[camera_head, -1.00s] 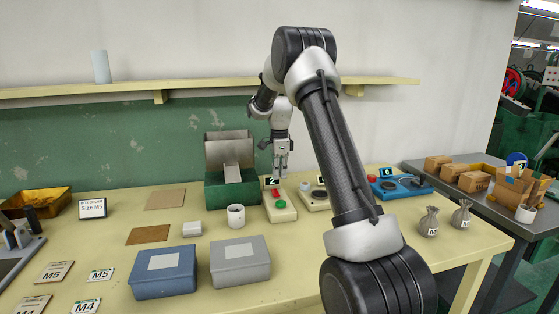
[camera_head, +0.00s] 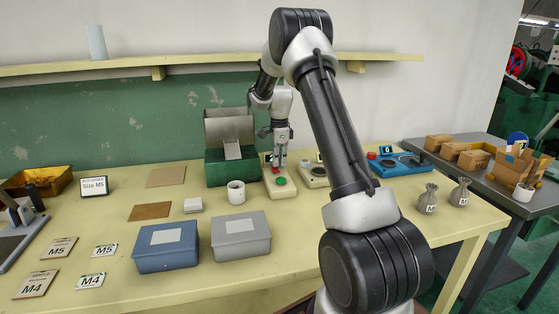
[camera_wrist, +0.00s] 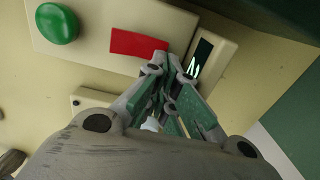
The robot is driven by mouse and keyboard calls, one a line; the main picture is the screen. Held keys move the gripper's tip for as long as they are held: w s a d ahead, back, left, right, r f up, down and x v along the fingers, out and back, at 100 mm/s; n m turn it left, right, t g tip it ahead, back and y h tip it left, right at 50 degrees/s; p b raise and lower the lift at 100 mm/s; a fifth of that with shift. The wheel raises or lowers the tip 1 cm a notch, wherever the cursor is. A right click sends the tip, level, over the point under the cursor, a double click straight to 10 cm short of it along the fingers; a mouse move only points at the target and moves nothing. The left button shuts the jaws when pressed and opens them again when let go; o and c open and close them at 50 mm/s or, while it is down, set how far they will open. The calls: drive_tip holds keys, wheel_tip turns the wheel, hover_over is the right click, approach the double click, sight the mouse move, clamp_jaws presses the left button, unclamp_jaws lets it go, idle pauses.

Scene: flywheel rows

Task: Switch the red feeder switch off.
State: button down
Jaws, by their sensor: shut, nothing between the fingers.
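The red feeder switch (camera_wrist: 138,42) is a flat red rectangle on a cream control box (camera_head: 283,192). In the head view the red switch (camera_head: 275,170) shows just above the round green button (camera_head: 281,181). The green button also shows at the top left of the wrist view (camera_wrist: 57,23). A small dark display (camera_wrist: 200,58) sits beside the switch. My gripper (camera_head: 282,164) is shut and empty, pointing down over the box. In the wrist view its fingertips (camera_wrist: 168,66) overlap the area between the switch's edge and the display. I cannot tell whether they touch.
A green feeder with a metal hopper (camera_head: 228,130) stands left of the box. A white cup (camera_head: 236,192) is in front of it. Two lidded boxes, blue (camera_head: 166,248) and grey (camera_head: 241,237), sit nearer.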

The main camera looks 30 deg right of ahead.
drive_tip(key=shift+r, duration=0.1)
drive_tip(key=shift+r, duration=0.7)
drive_tip(key=shift+r, duration=0.1)
wheel_tip(320, 180, up, 12)
idle(0.3)
idle(0.4)
